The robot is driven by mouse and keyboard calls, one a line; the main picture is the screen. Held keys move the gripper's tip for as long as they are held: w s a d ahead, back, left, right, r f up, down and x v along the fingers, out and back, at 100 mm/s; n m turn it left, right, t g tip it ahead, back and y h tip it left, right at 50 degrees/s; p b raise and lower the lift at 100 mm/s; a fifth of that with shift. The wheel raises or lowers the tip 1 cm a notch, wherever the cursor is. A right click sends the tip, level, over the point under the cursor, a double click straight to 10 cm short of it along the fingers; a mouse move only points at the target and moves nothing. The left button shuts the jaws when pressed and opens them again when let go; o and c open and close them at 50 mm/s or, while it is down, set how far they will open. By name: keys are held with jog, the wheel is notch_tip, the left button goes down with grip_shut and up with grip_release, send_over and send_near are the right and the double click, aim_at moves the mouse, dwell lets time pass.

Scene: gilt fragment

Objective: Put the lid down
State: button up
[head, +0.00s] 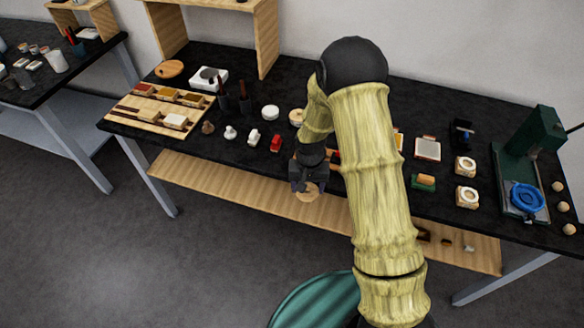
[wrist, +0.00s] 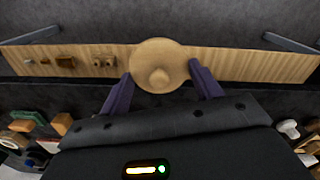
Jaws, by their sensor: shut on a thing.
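My gripper (head: 306,182) is shut on a round, pale wooden lid (head: 312,192). In the wrist view the lid (wrist: 160,58) sits between the two dark fingers of my gripper (wrist: 162,84), its small knob turned toward the camera. The lid is held in the air at the front edge of the black table (head: 240,158), with the wooden lower shelf (wrist: 235,62) behind it in view. My arm hides part of the table's middle.
A round pale container (head: 296,117), a white round piece (head: 270,112) and a red item (head: 276,143) stand left of my arm. A wooden tray (head: 150,116) lies at the left. A green machine (head: 535,150) stands at the right. Bare tabletop shows along the front left edge.

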jog(key=s+d+f+n, duration=0.1)
jog(key=d+f, duration=0.4)
jog(key=d, duration=0.4)
jog(key=shift+s+d, duration=0.15)
jog(key=shift+d, duration=0.15)
jog(key=shift+f, duration=0.1)
